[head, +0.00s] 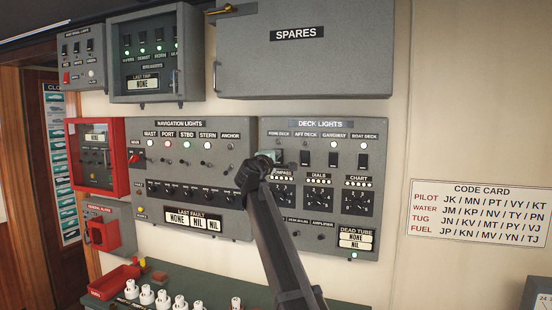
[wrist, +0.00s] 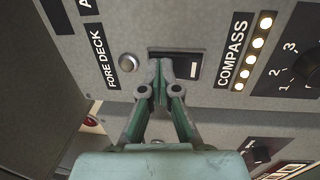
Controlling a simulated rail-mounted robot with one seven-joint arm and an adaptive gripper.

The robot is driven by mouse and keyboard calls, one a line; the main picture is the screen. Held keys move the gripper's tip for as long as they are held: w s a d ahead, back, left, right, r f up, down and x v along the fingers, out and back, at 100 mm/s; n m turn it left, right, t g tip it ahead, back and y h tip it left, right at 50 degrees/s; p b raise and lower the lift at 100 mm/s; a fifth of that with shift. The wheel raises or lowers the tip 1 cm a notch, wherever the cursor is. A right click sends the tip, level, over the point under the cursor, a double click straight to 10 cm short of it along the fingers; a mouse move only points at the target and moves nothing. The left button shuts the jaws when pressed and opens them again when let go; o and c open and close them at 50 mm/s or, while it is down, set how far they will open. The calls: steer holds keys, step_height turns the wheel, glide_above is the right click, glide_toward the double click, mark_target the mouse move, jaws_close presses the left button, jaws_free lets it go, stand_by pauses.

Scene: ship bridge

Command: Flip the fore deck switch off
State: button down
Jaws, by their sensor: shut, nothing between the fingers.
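The deck lights panel (head: 324,124) is on the wall, right of centre in the head view. The fore deck switch (wrist: 190,68) is a dark rocker in a black frame with a pale mark at its right end. In the wrist view the fore deck lamp (wrist: 128,62) beside it looks grey and unlit. My gripper (wrist: 160,66) is shut and empty, its fingertips over the left part of the switch; I cannot tell whether they touch it. In the head view my gripper (head: 267,157) hides the switch.
Aft deck (head: 306,160), gangway (head: 334,160) and boat deck (head: 362,161) switches sit to the right. The compass dial (wrist: 305,68) is close by. The navigation lights panel (head: 195,124) adjoins on the left, and the spares locker (head: 310,65) juts out above.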

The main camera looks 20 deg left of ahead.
steer(key=s+r+b, duration=0.1)
steer(key=s+b, duration=0.3)
steer(key=s, duration=1)
steer(key=shift+d+r, duration=0.35)
